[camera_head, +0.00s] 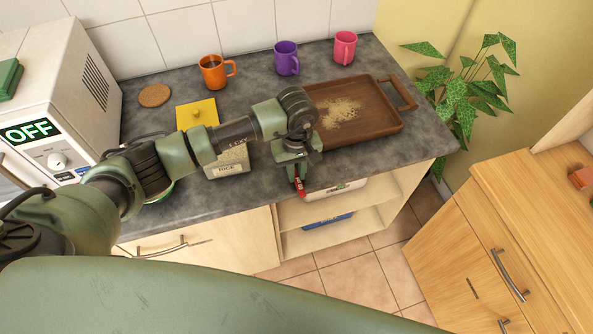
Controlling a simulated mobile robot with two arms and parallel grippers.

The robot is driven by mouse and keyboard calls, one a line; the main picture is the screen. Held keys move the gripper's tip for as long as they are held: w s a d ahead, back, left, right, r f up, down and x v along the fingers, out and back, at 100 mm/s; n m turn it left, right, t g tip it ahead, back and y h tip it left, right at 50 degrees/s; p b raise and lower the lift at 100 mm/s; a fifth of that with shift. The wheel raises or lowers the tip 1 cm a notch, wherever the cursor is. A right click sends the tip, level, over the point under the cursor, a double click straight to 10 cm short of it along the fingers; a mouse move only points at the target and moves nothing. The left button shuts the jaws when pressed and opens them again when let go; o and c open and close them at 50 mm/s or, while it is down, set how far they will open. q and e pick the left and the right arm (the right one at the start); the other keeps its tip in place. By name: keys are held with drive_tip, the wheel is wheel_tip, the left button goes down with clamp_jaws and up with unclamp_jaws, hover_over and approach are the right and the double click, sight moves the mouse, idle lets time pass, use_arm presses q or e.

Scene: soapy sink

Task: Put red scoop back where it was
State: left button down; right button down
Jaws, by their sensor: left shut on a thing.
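My left gripper (298,180) hangs over the front edge of the grey counter, in front of the wooden tray. It is shut on the red scoop (300,188), of which only a small red part shows below the fingers. The rest of the scoop is hidden by the gripper. A rice box (229,163) labelled "RICE" stands on the counter left of the gripper, partly behind my left arm. The brown wooden tray (385,128) has a spread of pale grains (340,113) on it. My right gripper is not in view.
A yellow lid-like square (197,112) lies behind my arm. Orange (214,72), purple (287,58) and pink (345,47) mugs stand along the wall. A cork coaster (154,95) and white microwave (65,95) are at left. Open shelves (330,231) lie below the counter.

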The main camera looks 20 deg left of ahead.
sight(297, 176)
use_arm(q)
drive_tip(key=c, duration=1.4)
unclamp_jaws()
drive_tip(key=shift+r+p, duration=0.25)
drive_tip(key=shift+p, duration=0.2)
wheel_tip(297, 176, up, 12)
drive_tip(key=b, duration=0.5)
drive_tip(key=shift+f, duration=0.15)
